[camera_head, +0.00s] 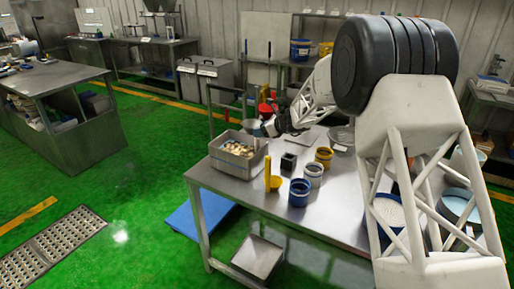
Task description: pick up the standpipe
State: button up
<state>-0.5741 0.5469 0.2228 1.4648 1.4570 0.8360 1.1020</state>
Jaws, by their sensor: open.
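A slim upright yellow post (267,172), which looks like the standpipe, stands near the left front edge of the metal table (335,205). A small yellow cup-like part (276,183) is close beside its base; I cannot tell whether the two are joined. My gripper (268,127) is at the end of my white arm, over the far left part of the table, behind and above the post and apart from it. It is open. Its fingers are small and dark here, and I see nothing held between them.
A grey bin of pale lumps (239,167) stands left of the post. A black box (289,161), blue pot (299,193), white-and-blue pot (313,175) and yellow pot (324,157) stand to the right. My arm hides part of the table's right side.

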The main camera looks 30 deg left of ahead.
jog(key=shift+x, duration=1.2)
grip_shut()
